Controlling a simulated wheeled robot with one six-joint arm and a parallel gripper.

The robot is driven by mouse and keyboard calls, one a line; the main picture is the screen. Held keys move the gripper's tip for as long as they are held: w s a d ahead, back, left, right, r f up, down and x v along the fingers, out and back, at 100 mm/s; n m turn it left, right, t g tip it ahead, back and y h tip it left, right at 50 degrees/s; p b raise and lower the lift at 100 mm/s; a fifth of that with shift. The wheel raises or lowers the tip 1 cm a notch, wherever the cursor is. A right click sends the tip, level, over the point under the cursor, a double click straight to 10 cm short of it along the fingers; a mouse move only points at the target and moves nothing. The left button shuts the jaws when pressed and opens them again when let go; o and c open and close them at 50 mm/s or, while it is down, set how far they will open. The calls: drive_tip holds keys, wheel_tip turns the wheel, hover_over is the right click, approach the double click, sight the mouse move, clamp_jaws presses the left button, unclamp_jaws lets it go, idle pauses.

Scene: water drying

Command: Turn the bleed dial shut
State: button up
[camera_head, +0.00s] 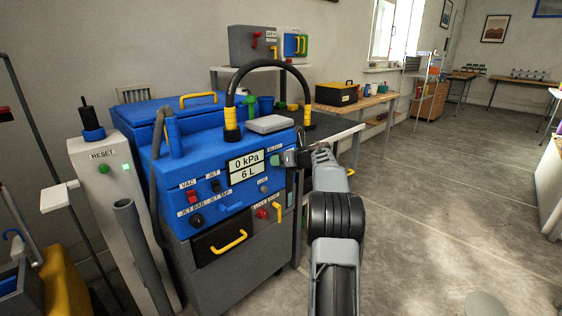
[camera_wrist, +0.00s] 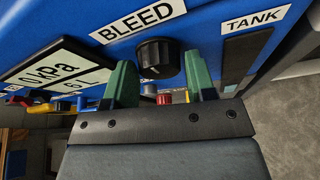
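The bleed dial (camera_wrist: 158,58) is a black round knob on the blue machine's front, under a white BLEED label (camera_wrist: 137,22) in the wrist view. My gripper (camera_wrist: 158,68) is open, with one green finger on each side of the dial. Small gaps seem to show between fingers and knob; I cannot tell whether either touches. In the head view my gripper (camera_head: 280,160) is at the right end of the blue machine's panel (camera_head: 225,200), and its fingers hide the dial. The dial's pointer setting is not clear.
The display (camera_head: 246,165) reads 0 kPa and 6 L. A TANK label (camera_wrist: 256,19) and dark strip sit right of the dial. Red and black controls and a yellow drawer handle (camera_head: 229,242) are lower on the machine. A black hose (camera_head: 268,66) arches above.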

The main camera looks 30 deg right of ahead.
drive_tip(key=shift+o, duration=1.3)
drive_tip(key=p+v, duration=0.3)
drive_tip(key=v, duration=1.1)
